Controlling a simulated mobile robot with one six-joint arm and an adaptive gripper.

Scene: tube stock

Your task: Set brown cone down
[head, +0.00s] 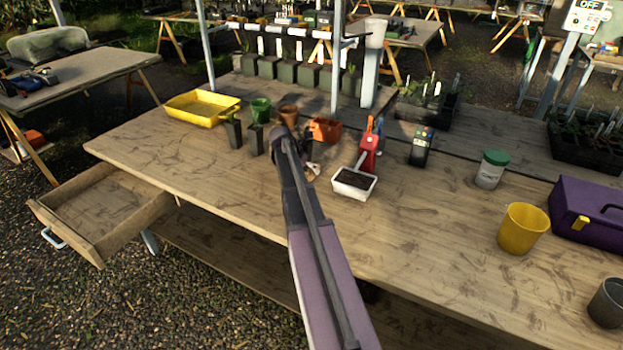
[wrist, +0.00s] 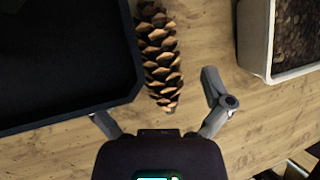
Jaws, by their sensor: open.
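The brown cone (wrist: 157,55) is a scaly pine cone. In the wrist view it lies lengthwise over the wooden table top, its lower tip pointing towards my gripper's palm. My gripper (wrist: 160,97) is open. Its right finger stands clear of the cone with a gap, and its left finger is partly hidden by a black square-rimmed container. The cone's lower end lies between the fingers' lines; I cannot tell whether it touches the table.
The black container (wrist: 60,60) is close on the cone's left. A white tray of soil (head: 354,183) is on the right, also in the wrist view (wrist: 257,40). Small pots, including a terracotta one (head: 325,130), stand behind. The table's front right has free room.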

